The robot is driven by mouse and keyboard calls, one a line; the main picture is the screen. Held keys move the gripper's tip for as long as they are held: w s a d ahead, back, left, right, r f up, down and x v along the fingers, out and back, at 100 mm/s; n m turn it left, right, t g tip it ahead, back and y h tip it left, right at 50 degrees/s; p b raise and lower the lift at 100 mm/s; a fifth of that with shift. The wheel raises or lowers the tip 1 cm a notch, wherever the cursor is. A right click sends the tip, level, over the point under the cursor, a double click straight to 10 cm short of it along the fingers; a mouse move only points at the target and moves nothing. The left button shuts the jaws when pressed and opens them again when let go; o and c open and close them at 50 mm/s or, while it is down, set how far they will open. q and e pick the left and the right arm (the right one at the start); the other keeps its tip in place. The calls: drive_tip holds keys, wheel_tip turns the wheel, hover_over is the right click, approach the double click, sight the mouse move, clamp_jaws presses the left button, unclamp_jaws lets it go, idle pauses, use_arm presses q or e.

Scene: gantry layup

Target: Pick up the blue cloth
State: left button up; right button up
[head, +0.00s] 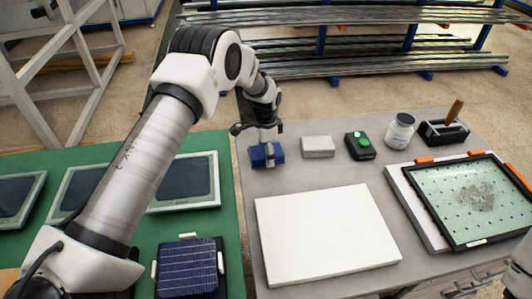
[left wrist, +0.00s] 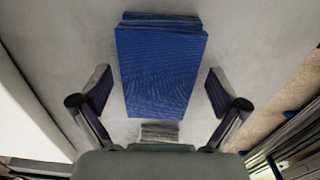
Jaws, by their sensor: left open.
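The blue cloth (head: 258,156) lies folded on the grey table, near its left edge next to the green mat. My left gripper (head: 267,146) is right above the cloth and partly covers it in the head view. In the left wrist view the cloth (left wrist: 160,72) lies between and beyond the two open fingers of the left gripper (left wrist: 160,92). A gap shows between each finger and the cloth's sides. My right gripper does not show; only a piece of white arm is at the right edge of the head view.
Right of the cloth on the table (head: 240,203) are a light grey block (head: 318,147), a black box with green buttons (head: 360,146), a jar (head: 399,132) and a wooden-handled tool (head: 446,125). A white panel (head: 326,233) lies in front. Framed dark panels lie on the green mat (head: 130,250).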

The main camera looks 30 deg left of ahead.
use_arm(q)
drive_tip(key=c, duration=1.2)
drive_tip(key=shift+r, duration=0.1)
drive_tip(key=shift+r+b, duration=0.35)
drive_tip(key=shift+r, duration=0.2)
drive_tip(key=shift+d+r+b, duration=0.25)
drive_tip(key=shift+r+b, duration=0.1)
drive_tip(key=shift+r, duration=0.75)
drive_tip(key=s+d, duration=0.2)
drive_tip(key=d, duration=0.2)
drive_tip(key=s+d+r+b, duration=0.1)
drive_tip(key=s+d, duration=0.1)
drive_tip(key=d, duration=0.3)
drive_tip(key=s+d+b, duration=0.1)
drive_tip(key=s+d, duration=0.1)
drive_tip(key=d, duration=0.3)
drive_tip(key=shift+s+d+r, duration=0.15)
drive_tip(key=shift+r, duration=0.15)
